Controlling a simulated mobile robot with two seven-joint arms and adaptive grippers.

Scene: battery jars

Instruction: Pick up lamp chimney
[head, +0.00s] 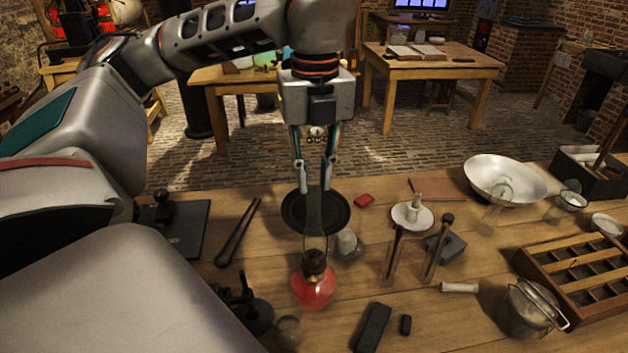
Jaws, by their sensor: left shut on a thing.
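The lamp chimney (315,225) is a tall clear glass tube, upright near the middle of the head view. Its lower end overlaps the dark burner of the red oil lamp (314,288); I cannot tell whether it touches the burner or hangs just above it. My left gripper (316,189) points straight down from above and is shut on the upper part of the chimney, one finger on each side. The clear glass is hard to make out between the fingers. My right gripper is not in view.
A dark round plate (290,212) lies behind the chimney. Close to the right are a small whitish jar (346,243) and glass tubes holding dark rods (393,258). A white bowl (482,179) and a wooden compartment tray (535,268) stand further right. Dark blocks (373,328) lie in front.

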